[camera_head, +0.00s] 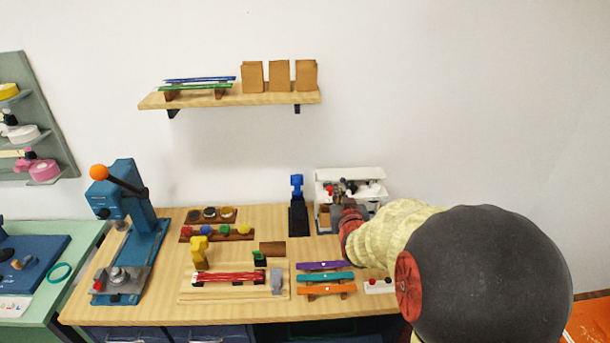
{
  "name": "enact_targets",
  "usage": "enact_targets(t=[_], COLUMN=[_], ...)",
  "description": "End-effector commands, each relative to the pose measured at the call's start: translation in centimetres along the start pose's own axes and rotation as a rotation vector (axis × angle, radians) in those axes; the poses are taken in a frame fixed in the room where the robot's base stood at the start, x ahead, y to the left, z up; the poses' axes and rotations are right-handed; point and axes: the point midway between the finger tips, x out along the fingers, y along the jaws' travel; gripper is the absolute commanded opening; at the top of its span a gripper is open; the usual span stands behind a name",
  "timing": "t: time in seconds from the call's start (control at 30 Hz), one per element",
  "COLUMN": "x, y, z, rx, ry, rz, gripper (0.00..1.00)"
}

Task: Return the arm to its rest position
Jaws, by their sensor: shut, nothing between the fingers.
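My arm (385,235), with a yellowish sleeve, reaches in from the right over the right end of the wooden counter (155,312). My gripper (338,212) is a small dark shape at the arm's far end, in front of the white rack (349,174) at the back of the counter. It is shut and holds nothing. The large dark round part of my arm hides the counter's right end. The gripper overlaps the rack's lower part, and I cannot tell whether they touch.
A blue press (130,230) with an orange knob stands at the left. A blue-and-black stand (298,210) is just left of the gripper. Purple, teal and orange bars (325,278) lie below the arm. A wall shelf (220,99) hangs above; the wall between is clear.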

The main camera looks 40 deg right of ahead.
Motion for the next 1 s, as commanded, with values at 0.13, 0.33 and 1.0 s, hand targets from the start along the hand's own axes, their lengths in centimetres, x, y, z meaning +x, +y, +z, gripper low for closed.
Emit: enact_targets(t=[0.13,0.33,1.0], x=[0.0,-0.1,-23.7], y=[0.0,0.1,-7.6], z=[0.0,2.1,11.6], rx=[0.0,-0.005,-0.142], ry=[0.0,-0.078,-0.962], rz=[0.0,0.005,-0.135], gripper=[0.0,0.0,0.0])
